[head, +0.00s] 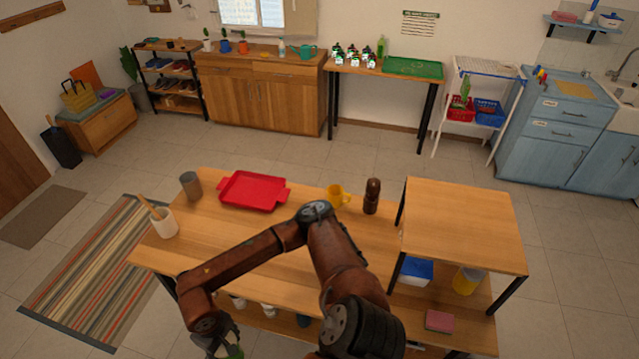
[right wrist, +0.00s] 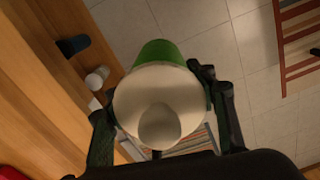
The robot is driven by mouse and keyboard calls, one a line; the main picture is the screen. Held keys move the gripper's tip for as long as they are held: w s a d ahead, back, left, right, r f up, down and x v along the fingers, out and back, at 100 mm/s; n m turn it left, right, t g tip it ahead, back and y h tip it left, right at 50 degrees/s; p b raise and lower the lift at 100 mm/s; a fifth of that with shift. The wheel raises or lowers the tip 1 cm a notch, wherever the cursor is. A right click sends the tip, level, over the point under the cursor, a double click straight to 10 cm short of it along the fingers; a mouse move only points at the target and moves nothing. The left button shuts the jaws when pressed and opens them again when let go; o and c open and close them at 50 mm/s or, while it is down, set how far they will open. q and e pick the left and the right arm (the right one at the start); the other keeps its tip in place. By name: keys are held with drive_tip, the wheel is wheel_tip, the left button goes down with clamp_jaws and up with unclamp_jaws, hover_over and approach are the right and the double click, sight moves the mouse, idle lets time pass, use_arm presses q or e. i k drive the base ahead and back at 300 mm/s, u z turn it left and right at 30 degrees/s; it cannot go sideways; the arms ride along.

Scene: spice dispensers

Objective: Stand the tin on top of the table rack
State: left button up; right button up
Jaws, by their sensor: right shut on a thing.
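My right gripper (head: 222,340) is low at the near side of the table, at the bottom edge of the head view. It is shut on a green and white round tin (right wrist: 160,95), seen end-on in the right wrist view between the fingers (right wrist: 165,115). Only a bit of the tin's green shows in the head view (head: 230,352). The table rack (head: 465,225) is a raised wooden shelf on black legs at the table's right end. Its top is bare. The tin is apart from it, well to its left and lower. My left gripper is not in view.
The wooden table (head: 260,230) carries a red tray (head: 252,191), yellow mug (head: 338,195), pepper mill (head: 372,196), grey can (head: 190,186) and utensil pot (head: 164,222). Several cups stand on the lower shelf. A blue-white box (head: 412,270) and yellow container (head: 466,281) are under the rack.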

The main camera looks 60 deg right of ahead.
sight(437, 237)
drive_tip(key=k, duration=0.35)
drive_tip(key=z, duration=2.05)
